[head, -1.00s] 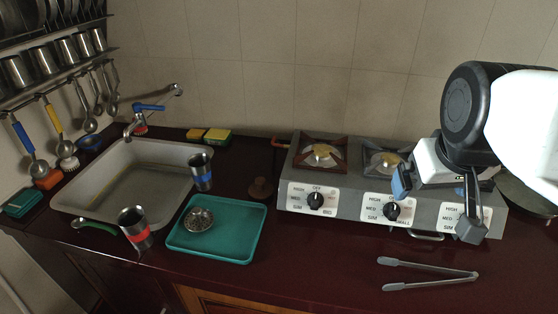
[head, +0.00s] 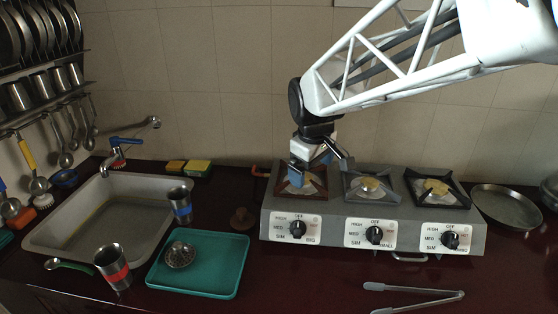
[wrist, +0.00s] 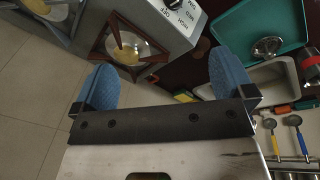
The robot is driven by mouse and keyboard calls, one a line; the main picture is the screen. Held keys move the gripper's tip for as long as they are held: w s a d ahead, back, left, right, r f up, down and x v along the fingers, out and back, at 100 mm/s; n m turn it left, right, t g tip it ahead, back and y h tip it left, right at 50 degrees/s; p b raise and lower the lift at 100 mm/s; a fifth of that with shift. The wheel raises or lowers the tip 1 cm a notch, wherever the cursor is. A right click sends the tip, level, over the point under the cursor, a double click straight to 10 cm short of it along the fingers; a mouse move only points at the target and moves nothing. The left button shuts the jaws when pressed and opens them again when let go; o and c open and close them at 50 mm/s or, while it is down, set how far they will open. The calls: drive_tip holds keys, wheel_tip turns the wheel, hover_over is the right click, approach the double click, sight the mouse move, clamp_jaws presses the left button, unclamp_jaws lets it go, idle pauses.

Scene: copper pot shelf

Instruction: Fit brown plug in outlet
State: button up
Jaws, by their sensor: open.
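A small brown knobbed piece, which looks like the brown plug (head: 243,219), stands on the dark counter between the teal tray and the stove. In the wrist view a brown shape (wrist: 203,46) beside the tray may be the same plug. My gripper (head: 316,170) is open and empty above the stove's left burner, up and to the right of the plug. Its blue fingers are spread apart in the wrist view (wrist: 164,78). The sink (head: 50,240) lies at the left; I cannot make out an outlet in its basin.
The teal tray (head: 220,270) holds a metal strainer-like piece (head: 180,255). Two metal cups (head: 180,204) (head: 113,268) stand near the sink. The grey stove (head: 330,238) has three burners. Tongs (head: 415,296) lie in front. Sponges (head: 197,168) sit behind the sink.

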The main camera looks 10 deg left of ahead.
sight(241, 210)
drive_tip(key=w+a+f+n, duration=0.1)
drive_tip(key=w+a+f, duration=0.1)
drive_tip(key=a+f, duration=0.1)
drive_tip(key=w+a+f+n, duration=0.1)
drive_tip(key=w+a+f, duration=0.1)
drive_tip(key=a+f, duration=0.1)
drive_tip(key=w+a+f+n+g, duration=0.1)
drive_tip(key=w+a+f+n, duration=0.1)
drive_tip(key=a, duration=0.3)
drive_tip(key=shift+w+a+f+h, duration=0.15)
drive_tip(key=shift+w+f, duration=0.05)
drive_tip(key=shift+f, duration=0.2)
drive_tip(key=shift+w+a+f+h, duration=0.15)
drive_tip(key=shift+f, duration=0.2)
drive_tip(key=w+a+f+n, duration=0.1)
drive_tip(key=a+f, duration=0.2)
drive_tip(key=a+f+n, duration=0.1)
drive_tip(key=a+f, duration=0.2)
drive_tip(key=w+a+f+n+g, duration=0.1)
drive_tip(key=a+f, duration=0.2)
drive_tip(key=shift+w+a+f+h, duration=0.3)
drive_tip(key=shift+a+h, duration=0.1)
drive_tip(key=shift+f, duration=0.1)
drive_tip(key=shift+d+f, duration=0.2)
drive_tip(key=shift+f, duration=1)
drive_tip(key=shift+d+f, duration=0.15)
drive_tip(key=shift+f, duration=1.15)
drive_tip(key=shift+d+f, duration=0.1)
drive_tip(key=shift+f, duration=1.2)
drive_tip(key=c, duration=0.7)
